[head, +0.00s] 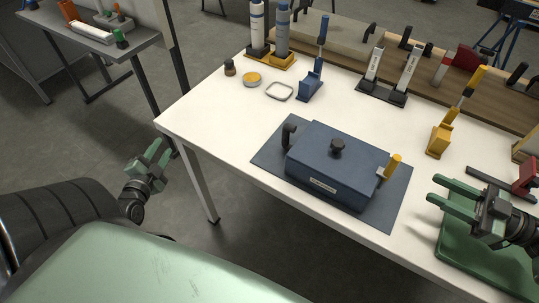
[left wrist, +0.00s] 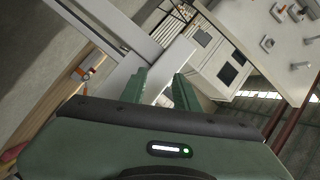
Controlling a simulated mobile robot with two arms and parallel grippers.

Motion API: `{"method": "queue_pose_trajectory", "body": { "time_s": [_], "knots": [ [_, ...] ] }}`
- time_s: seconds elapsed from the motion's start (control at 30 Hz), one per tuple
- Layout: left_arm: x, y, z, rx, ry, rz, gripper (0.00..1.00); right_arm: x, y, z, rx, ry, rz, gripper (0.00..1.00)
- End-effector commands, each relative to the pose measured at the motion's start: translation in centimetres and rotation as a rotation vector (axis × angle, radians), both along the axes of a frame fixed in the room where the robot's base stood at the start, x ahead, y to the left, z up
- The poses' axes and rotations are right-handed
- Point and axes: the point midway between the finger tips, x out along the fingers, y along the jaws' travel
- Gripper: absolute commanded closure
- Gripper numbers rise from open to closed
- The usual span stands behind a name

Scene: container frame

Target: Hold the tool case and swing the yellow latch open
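The blue tool case (head: 335,166) sits shut on a dark blue-grey mat (head: 268,150) near the front edge of the white table. It has a black knob on its lid and a black handle (head: 290,135) at its left end. The yellow latch (head: 391,165) stands up at its right end. My right gripper (head: 437,196) is open and empty, to the right of the case and apart from the latch. My left gripper (head: 159,152) is open and empty, off the table's left end and far from the case. Its fingers also show in the left wrist view (left wrist: 160,86), with nothing between them.
A green tray (head: 470,262) lies under my right gripper. The table's left front area is clear.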

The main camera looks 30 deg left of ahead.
Motion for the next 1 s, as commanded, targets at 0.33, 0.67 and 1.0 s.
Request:
{"method": "queue_pose_trajectory", "body": {
  "time_s": [0.33,0.67,1.0],
  "knots": [
    [5.7,-7.0,10.0,-0.065,-0.27,-0.124,0.69,0.0,0.0,0.0,0.0,0.0,0.0,0.64],
    [10.6,-23.7,8.0,-0.688,-0.397,-0.29,0.69,0.0,0.0,0.0,0.0,0.0,0.0,0.64],
    [11.2,-31.6,7.5,-0.991,-0.391,-0.343,0.69,0.0,0.0,0.0,0.0,0.0,0.0,0.64]
  ]
}}
